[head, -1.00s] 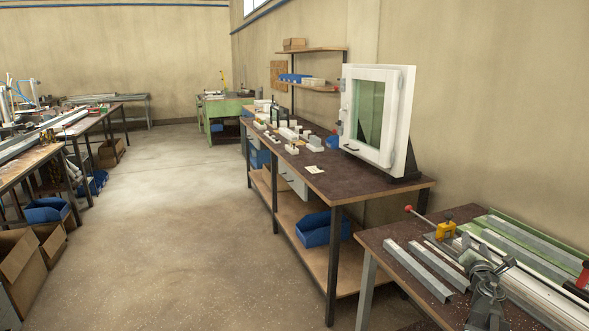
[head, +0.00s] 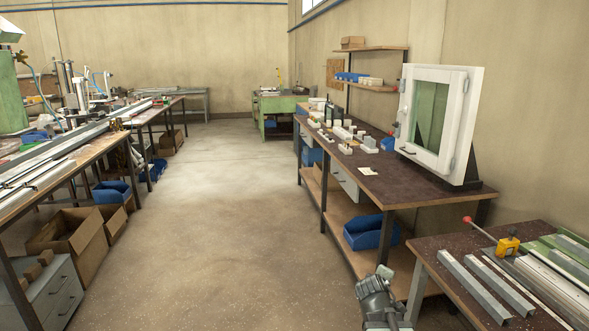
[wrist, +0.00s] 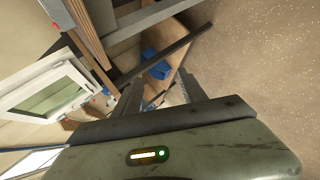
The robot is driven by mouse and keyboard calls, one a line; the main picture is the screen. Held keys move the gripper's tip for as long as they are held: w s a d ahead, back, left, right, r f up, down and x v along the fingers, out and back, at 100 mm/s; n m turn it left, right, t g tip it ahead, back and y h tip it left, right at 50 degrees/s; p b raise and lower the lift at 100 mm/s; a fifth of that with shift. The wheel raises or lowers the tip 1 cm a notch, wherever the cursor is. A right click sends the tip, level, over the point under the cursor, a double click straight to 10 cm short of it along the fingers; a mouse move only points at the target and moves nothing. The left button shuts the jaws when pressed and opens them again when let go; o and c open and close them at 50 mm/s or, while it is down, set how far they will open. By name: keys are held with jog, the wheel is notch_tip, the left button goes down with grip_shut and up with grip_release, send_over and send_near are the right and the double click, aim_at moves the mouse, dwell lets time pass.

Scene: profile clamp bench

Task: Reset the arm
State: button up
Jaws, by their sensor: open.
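My gripper shows in the wrist view (wrist: 160,92), with its two dark fingers apart and nothing between them. In the head view my arm's end (head: 380,300) is at the bottom, right of centre, left of the near bench's front edge. It appears clear of the bench, over the aisle side. The finger opening is too small to tell in the head view. The near bench (head: 448,262) carries grey metal profiles (head: 475,288) and a yellow clamp (head: 508,245) with a red-tipped lever. My gripper is apart from both.
A long bench (head: 400,185) on the right holds a white window frame (head: 462,125) and small blocks. A blue bin (head: 370,232) sits on its lower shelf. Workbenches with cardboard boxes (head: 75,235) line the left. The concrete aisle (head: 220,220) between is free.

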jog(key=s+a+f+m+g+y, duration=0.35)
jog(key=s+a+f+g, duration=0.2)
jog(key=s, duration=0.35)
jog(key=s+a+f+m+g+y, duration=0.2)
jog(key=s+a+f+m+g, duration=0.3)
jog(key=s, duration=0.3)
notch_tip(320, 180, up, 16)
jog(key=s+a+m+p, duration=0.1)
jog(key=p, duration=1.4)
jog(key=shift+a+f+t, duration=0.15)
jog(key=shift+t, duration=0.2)
